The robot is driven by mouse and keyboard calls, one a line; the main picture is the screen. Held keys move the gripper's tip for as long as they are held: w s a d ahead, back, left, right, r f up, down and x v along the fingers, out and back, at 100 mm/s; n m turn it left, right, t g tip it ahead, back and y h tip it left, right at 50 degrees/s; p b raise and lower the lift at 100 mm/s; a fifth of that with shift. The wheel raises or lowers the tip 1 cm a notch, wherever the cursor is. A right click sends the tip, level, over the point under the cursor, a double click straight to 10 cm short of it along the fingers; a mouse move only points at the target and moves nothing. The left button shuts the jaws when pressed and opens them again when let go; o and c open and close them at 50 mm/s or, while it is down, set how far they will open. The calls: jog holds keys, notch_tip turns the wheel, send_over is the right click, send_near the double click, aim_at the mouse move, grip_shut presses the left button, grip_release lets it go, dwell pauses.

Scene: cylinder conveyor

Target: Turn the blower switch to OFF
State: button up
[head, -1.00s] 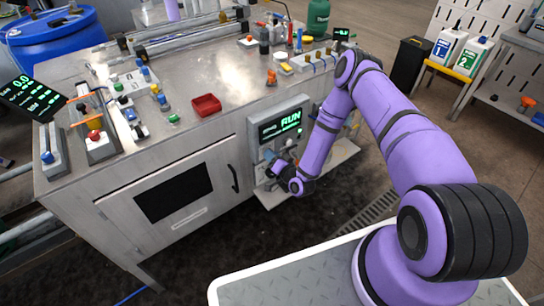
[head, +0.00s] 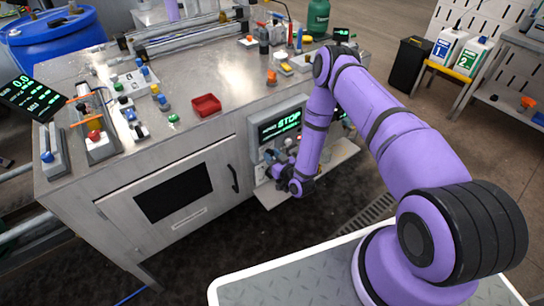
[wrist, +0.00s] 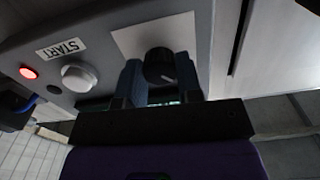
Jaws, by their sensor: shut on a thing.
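In the wrist view, a black rotary knob (wrist: 157,64), the switch, sits on a pale plate (wrist: 128,38) on the grey panel. My gripper (wrist: 160,76) has its two blue-grey fingers on either side of this knob and is shut on it. Any position marks around the knob are hidden or too dark to read. In the head view my gripper (head: 272,166) is at the front of the control panel, below its display (head: 280,126), which reads STOP in green. The knob is hidden there by the gripper.
A white button (wrist: 78,77) beside a START label and a lit red light (wrist: 28,72) are left of the knob in the wrist view. A metal shelf (head: 338,155) juts out below the panel. A red tray (head: 206,105) sits on the bench top.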

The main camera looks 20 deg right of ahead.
jog(key=shift+n, duration=0.5)
jog(key=o, duration=0.9)
jog(key=shift+o, duration=0.2)
jog(key=v, duration=1)
jog(key=shift+s+d, duration=0.15)
jog(key=shift+s, duration=0.25)
